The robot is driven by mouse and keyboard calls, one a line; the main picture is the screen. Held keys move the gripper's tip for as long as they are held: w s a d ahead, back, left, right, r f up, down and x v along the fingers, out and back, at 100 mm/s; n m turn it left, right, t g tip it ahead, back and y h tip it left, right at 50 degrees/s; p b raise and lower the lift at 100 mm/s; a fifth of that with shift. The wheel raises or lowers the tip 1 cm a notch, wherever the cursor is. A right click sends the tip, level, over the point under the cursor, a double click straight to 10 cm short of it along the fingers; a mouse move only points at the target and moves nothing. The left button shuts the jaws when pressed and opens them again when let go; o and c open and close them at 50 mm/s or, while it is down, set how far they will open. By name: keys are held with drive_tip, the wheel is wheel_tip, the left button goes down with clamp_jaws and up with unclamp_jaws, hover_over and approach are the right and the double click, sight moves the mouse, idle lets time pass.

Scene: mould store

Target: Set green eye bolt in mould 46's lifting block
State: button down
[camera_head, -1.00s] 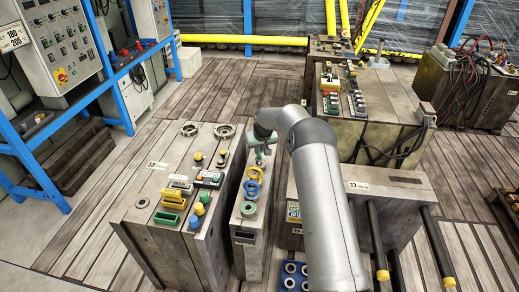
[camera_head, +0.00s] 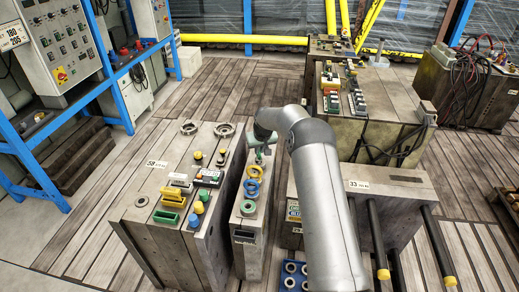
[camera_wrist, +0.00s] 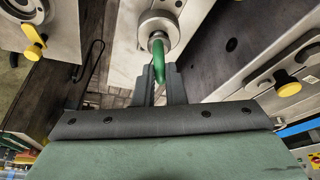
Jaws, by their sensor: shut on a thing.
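My gripper (camera_wrist: 161,72) is shut on the green eye bolt (camera_wrist: 158,52), seen in the wrist view with its green ring between the fingertips. Beyond the ring is a round steel collar (camera_wrist: 158,28) on a pale steel face; I cannot tell whether the bolt is seated in it. In the head view my gripper (camera_head: 262,152) is at the far end of a narrow steel slab, with the held bolt mostly hidden. No number 46 is readable.
A wide mould block (camera_head: 150,225) with coloured fittings stands close on the left. The block marked 33 (camera_head: 400,186) stands on the right, with dark rods in front. A blue holed tray (camera_head: 290,283) lies low at the front. Yellow-knobbed pins (camera_wrist: 285,82) flank the gripper.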

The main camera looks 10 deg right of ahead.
drive_tip(key=c, duration=1.4)
unclamp_jaws()
drive_tip(key=a+b+v, duration=0.1)
drive_tip(key=v, duration=1.6)
drive_tip(key=s+r+g+p, duration=0.15)
drive_tip(key=s+r, duration=0.45)
drive_tip(key=s, duration=0.7)
drive_tip(key=s+m+g+p, duration=0.1)
drive_tip(key=s+g+p, duration=0.1)
drive_tip(key=s, duration=3.2)
drive_tip(key=shift+a+f+p, duration=0.3)
drive_tip(key=shift+a, duration=0.1)
